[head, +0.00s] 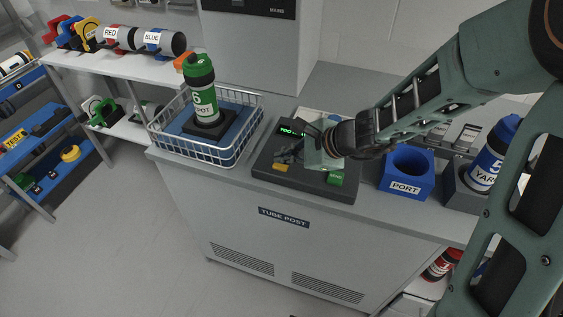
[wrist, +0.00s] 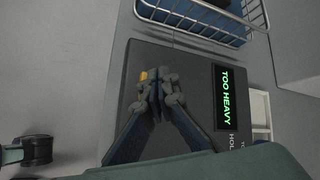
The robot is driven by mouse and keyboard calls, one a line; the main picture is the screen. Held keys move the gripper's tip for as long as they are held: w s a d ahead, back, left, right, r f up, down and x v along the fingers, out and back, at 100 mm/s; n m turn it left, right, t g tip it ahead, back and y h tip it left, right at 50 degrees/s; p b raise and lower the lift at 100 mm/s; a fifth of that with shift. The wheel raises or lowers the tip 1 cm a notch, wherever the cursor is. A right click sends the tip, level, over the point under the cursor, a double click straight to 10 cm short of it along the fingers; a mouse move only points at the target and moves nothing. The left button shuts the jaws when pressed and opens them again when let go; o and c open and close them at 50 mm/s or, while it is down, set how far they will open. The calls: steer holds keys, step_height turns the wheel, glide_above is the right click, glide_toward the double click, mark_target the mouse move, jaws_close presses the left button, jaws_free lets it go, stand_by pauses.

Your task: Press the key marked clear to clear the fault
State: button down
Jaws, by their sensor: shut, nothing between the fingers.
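The dark control panel (head: 262,163) lies on the grey counter. Its display (wrist: 224,96) reads TOO HEAVY in green in the wrist view; in the head view the display (head: 290,130) is partly covered. A yellow-orange key (head: 281,167) sits at the panel's front. It shows partly behind my fingers in the wrist view (wrist: 143,75). A green key (head: 335,178) is at the panel's right front. I cannot read either key's marking. My gripper (head: 287,155) is shut and empty, fingertips (wrist: 157,84) over the panel close beside the yellow key. Whether it touches is unclear.
A wire basket (head: 232,150) with a green-capped canister (head: 203,95) stands left of the panel. The blue PORT holder (head: 405,188) and a blue-capped canister (head: 487,155) are to the right. A pale tray edge (wrist: 260,112) borders the panel near the display.

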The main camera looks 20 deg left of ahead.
stand_by(0.5)
steer(key=shift+r+p, duration=0.55)
steer(key=shift+r, duration=0.2)
step_height(320, 180, up, 5)
steer(key=p, duration=0.4)
steer(key=shift+r, duration=0.1)
stand_by(0.6)
